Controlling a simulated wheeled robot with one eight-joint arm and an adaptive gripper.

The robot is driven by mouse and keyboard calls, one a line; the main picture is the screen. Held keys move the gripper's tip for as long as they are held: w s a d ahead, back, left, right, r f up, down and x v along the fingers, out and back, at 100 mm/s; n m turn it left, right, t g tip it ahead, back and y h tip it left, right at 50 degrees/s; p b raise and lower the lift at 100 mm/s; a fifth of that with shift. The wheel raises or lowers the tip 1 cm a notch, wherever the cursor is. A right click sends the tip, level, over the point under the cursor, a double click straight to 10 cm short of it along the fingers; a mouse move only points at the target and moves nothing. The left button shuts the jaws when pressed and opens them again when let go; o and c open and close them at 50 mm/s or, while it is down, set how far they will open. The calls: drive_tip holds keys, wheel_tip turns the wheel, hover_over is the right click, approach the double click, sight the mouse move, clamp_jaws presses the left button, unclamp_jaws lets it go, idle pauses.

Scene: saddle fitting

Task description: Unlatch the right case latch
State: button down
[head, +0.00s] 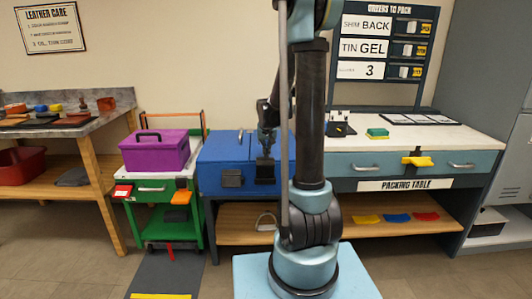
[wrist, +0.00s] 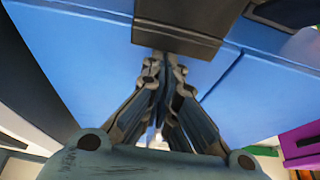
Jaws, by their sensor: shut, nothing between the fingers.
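The blue case (head: 222,148) sits at the left end of the packing table, its front facing me. The right case latch is the dark plate (wrist: 180,30) at the top of the wrist view, on the blue front.
A purple box (head: 160,152) stands on a green cart (head: 160,215) left of the case. A green block (head: 377,133) and a dark holder (head: 340,128) are on the packing table (head: 440,150). My arm hides the case's right side.

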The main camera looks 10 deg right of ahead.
sight(267, 167)
drive_tip(key=shift+s+r+t, duration=0.1)
drive_tip(key=shift+s+t, duration=0.2)
drive_tip(key=shift+s, duration=0.05)
drive_tip(key=shift+s+a+r+t, duration=0.1)
drive_tip(key=shift+s+a+t, duration=0.05)
drive_tip(key=shift+s+t, duration=0.8)
drive_tip(key=shift+s+a+t, duration=0.15)
drive_tip(key=shift+s+t, duration=0.5)
drive_tip(key=shift+s, duration=0.45)
drive_tip(key=s, duration=0.4)
drive_tip(key=shift+a+f, duration=0.25)
drive_tip(key=shift+f, duration=0.15)
drive_tip(key=shift+s+a+f, duration=0.1)
drive_tip(key=shift+s+f, duration=0.2)
drive_tip(key=shift+s, duration=0.3)
drive_tip(key=shift+s+f, duration=0.3)
drive_tip(key=shift+s, duration=0.3)
